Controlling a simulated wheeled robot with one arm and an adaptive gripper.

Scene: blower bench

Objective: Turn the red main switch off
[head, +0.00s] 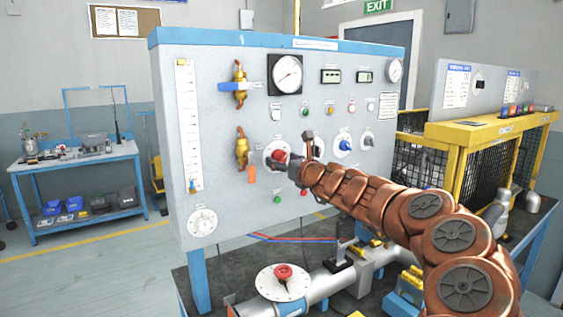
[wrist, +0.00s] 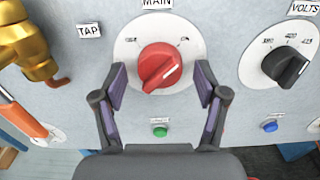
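The red main switch (wrist: 158,66) is a round knob with a raised grip on a white dial plate (wrist: 126,46), under a label reading MAIN. A white line on the grip slants from lower left to upper right. The small marks on the plate are too blurred to read surely. My gripper (wrist: 161,75) is open, with one finger on each side of the knob and a visible gap to it on both sides. In the head view the red switch (head: 279,156) is partly hidden by my gripper (head: 297,155) in front of the panel.
A brass tap (wrist: 27,42) is left of the switch, and a black VOLTS knob (wrist: 287,67) is to the right. A green button (wrist: 160,132) and a blue button (wrist: 270,126) sit below.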

